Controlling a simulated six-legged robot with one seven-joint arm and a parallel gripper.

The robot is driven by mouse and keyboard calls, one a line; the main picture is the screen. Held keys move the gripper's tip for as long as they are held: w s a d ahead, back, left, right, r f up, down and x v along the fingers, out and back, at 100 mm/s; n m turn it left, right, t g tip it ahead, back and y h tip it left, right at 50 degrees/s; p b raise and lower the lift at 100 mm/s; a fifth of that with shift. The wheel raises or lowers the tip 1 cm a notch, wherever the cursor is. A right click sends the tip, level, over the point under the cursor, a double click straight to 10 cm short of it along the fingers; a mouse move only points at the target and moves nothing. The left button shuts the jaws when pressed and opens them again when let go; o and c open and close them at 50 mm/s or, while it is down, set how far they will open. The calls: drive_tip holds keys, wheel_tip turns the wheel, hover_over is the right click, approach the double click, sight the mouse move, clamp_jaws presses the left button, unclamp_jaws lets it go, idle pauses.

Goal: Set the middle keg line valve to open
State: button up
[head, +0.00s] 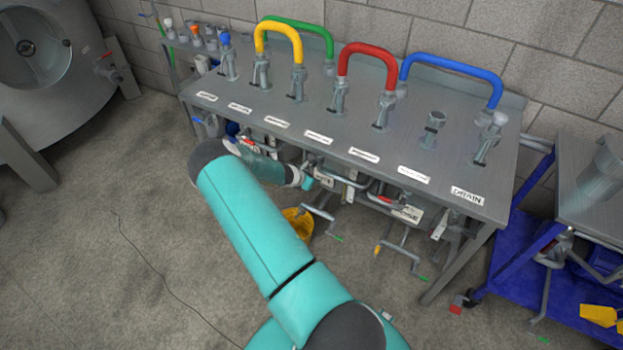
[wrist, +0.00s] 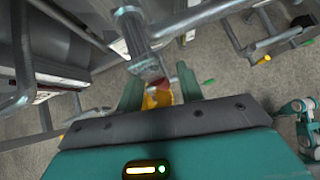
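Grey pipes and lever fittings hang under the front of the steel bench (head: 290,112). A grey crank-shaped fitting (head: 318,212) with a green tip is near my gripper (head: 306,181), and a similar one (head: 400,256) with yellow and green tips is to its right. I cannot tell which is the middle keg line valve or how it is set. In the wrist view my gripper (wrist: 160,88) has its two teal fingers apart. A grey metal fitting (wrist: 145,50) reaches down towards the gap, with a small dark red part below it. Contact is unclear.
Coloured hoses, such as the red hose (head: 370,50), arch over taps on the bench. A yellow bucket (head: 298,222) stands on the floor below. A blue cart (head: 520,255) is at right and a steel tank (head: 50,60) at left. The floor at left is mostly clear.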

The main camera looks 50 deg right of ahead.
drive_tip(key=v, duration=1.3)
drive_tip(key=shift+r, duration=0.1)
